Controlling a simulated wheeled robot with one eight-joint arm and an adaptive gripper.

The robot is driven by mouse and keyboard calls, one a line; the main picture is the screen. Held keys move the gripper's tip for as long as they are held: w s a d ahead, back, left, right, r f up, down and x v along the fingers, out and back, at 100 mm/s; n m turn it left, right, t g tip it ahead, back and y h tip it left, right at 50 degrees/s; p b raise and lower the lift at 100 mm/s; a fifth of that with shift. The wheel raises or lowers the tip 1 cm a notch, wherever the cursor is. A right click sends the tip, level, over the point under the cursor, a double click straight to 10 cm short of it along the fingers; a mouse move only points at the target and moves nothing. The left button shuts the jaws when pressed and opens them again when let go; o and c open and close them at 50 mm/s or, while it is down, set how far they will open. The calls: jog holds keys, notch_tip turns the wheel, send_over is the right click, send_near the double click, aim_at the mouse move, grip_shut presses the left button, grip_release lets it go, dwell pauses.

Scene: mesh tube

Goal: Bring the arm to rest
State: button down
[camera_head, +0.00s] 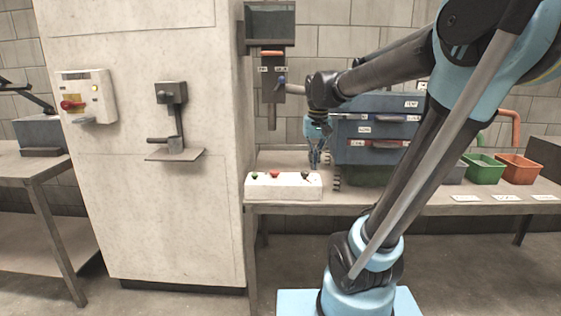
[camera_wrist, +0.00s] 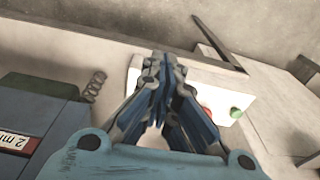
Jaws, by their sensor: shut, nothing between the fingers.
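My gripper (camera_head: 315,160) hangs pointing down above the workbench, just behind and above the right end of a white control box and left of the blue drawer cabinet. In the wrist view its fingers (camera_wrist: 160,68) are closed together with nothing between them. The white control box (camera_head: 260,190) carries a green button, a red button and a small dark switch. It also shows in the wrist view (camera_wrist: 212,85), partly hidden behind the fingers. My arm reaches from the lower right up and across to the left.
The blue drawer cabinet (camera_head: 350,151) stands close right of my gripper, with a coil spring (camera_wrist: 95,86) beside it. Green (camera_head: 484,170) and orange (camera_head: 519,170) bins sit further right. A tall pale cabinet (camera_head: 160,225) stands left. The floor in front of it is clear.

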jog(key=s+d+f, duration=0.4)
jog(key=s+f, duration=0.4)
jog(key=s+d+f+t, duration=0.1)
jog(key=s+d+f, duration=0.2)
jog(key=s+f, duration=0.5)
jog(key=shift+s+d, duration=0.35)
jog(key=shift+s, duration=0.3)
jog(key=shift+w+f, duration=0.2)
jog(key=shift+w, duration=0.2)
